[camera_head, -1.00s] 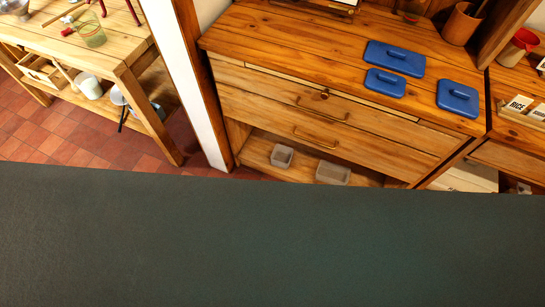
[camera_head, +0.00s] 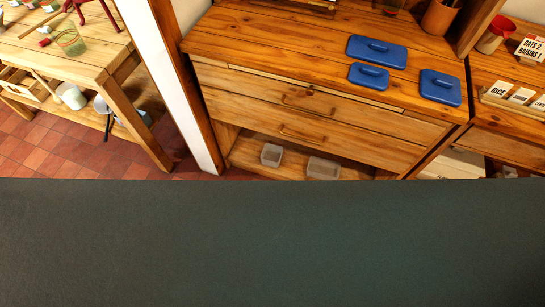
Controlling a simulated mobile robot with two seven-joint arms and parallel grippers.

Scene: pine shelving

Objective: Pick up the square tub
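Two small translucent grey tubs sit on the low open shelf under the drawers of the pine cabinet. The left tub (camera_head: 272,155) looks smaller and squarer. The right tub (camera_head: 323,168) looks longer, and its lower edge is close to the dark surface that fills the lower picture. Both tubs appear open at the top. Neither of my grippers is in view, so I cannot see whether they are open or shut.
Two closed drawers (camera_head: 300,110) are above the shelf. A white post (camera_head: 170,80) and a wooden workbench (camera_head: 85,60) stand at left.

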